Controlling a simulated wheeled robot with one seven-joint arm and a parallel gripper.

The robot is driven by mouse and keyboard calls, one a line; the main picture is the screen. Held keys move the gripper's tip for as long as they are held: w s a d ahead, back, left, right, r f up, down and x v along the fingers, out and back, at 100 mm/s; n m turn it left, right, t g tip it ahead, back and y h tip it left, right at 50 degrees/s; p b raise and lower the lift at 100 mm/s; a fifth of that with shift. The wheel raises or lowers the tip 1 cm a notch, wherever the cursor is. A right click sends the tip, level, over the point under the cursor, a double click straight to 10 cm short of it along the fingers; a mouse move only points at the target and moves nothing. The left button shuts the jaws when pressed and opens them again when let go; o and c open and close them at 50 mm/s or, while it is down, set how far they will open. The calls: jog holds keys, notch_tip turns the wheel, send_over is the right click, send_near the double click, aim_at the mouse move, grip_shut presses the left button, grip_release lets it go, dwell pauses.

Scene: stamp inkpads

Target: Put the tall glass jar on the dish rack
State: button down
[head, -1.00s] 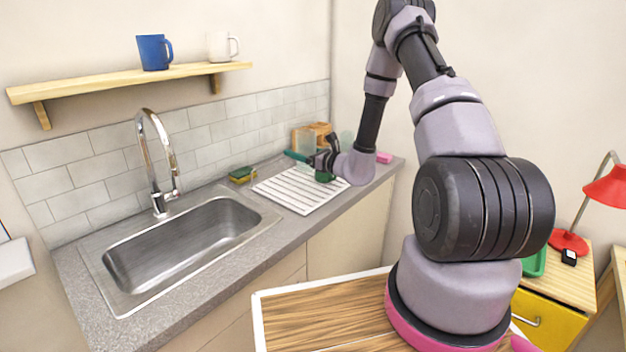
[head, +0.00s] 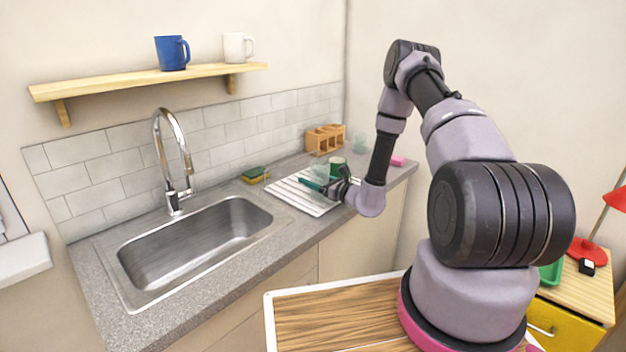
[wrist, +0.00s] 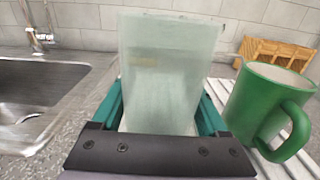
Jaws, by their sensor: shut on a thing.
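The tall glass jar (wrist: 168,75) is pale, greenish and see-through. It stands roughly upright between the teal fingers of my gripper (wrist: 163,105), which is shut on it. In the head view the jar (head: 319,168) and my gripper (head: 325,186) are over the white slatted dish rack (head: 287,193), low and left of the green mug. I cannot tell whether the jar's base touches the rack. Some slats of the rack (wrist: 297,165) show at the lower right of the wrist view; the jar's base is hidden by the gripper.
A green mug (wrist: 260,105) stands on the rack close to the right finger. A wooden holder (head: 325,138), another clear glass (head: 359,143) and a pink item (head: 397,160) are farther back. A sponge (head: 254,175) and the sink (head: 200,240) lie left.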

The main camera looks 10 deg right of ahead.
jog(key=shift+c, duration=1.2)
grip_release()
jog(key=shift+f, duration=0.1)
jog(key=shift+o, duration=1.2)
jog(key=v, duration=1.2)
